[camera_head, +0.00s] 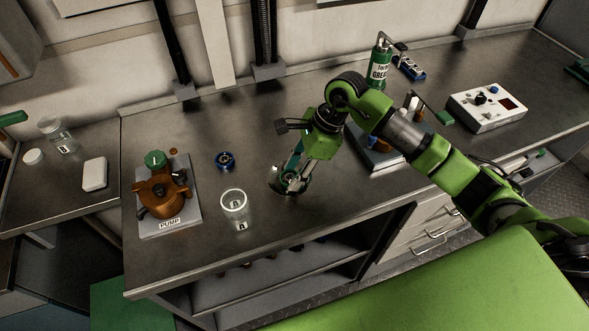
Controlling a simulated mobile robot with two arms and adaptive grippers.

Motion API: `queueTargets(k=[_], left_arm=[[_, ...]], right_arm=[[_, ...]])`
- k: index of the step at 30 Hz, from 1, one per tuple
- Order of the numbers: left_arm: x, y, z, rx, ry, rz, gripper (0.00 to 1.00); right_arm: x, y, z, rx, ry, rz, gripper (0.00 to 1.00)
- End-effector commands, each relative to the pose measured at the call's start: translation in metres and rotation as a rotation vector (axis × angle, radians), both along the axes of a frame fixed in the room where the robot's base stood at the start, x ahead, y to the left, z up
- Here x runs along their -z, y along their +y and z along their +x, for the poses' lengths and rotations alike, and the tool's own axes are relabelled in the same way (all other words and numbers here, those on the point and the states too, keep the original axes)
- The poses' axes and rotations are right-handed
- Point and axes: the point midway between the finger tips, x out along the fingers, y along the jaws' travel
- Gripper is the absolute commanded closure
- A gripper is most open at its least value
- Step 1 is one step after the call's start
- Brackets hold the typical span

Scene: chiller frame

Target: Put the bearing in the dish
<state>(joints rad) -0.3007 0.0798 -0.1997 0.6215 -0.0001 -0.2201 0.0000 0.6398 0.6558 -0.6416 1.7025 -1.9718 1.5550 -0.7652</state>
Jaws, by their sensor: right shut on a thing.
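My right gripper (290,184) points down at the middle of the bench, with its fingers low over a round, dark-rimmed shallow dish (275,189). It is shut on a small metallic thing, which looks like the bearing; the fingers hide most of it. I cannot tell whether this thing touches the dish. My left gripper is not in view.
A clear cup (235,207) stands left of the gripper, near the front edge. A brown pump (160,193) on a grey plate is farther left. A green grease bottle (379,66) and a white control box (487,106) stand to the right. The bench behind the gripper is mostly clear.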

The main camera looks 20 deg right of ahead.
Motion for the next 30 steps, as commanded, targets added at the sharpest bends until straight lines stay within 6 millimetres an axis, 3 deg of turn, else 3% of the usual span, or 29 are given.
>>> queueTargets(k=[5,6,7,21,30], left_arm=[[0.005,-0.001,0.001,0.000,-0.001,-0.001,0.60],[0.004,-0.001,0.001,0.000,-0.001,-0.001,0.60],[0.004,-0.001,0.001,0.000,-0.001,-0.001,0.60],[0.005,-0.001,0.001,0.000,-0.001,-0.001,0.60],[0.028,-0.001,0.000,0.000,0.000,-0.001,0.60]], right_arm=[[0.004,0.000,0.000,0.000,0.000,0.000,0.89],[0.003,0.000,0.000,0.000,0.000,0.000,0.60],[0.002,0.000,0.000,0.000,0.001,0.000,0.58],[-0.006,-0.003,0.001,0.002,-0.004,-0.001,0.58],[-0.062,-0.028,-0.003,0.001,-0.006,-0.002,0.58]])
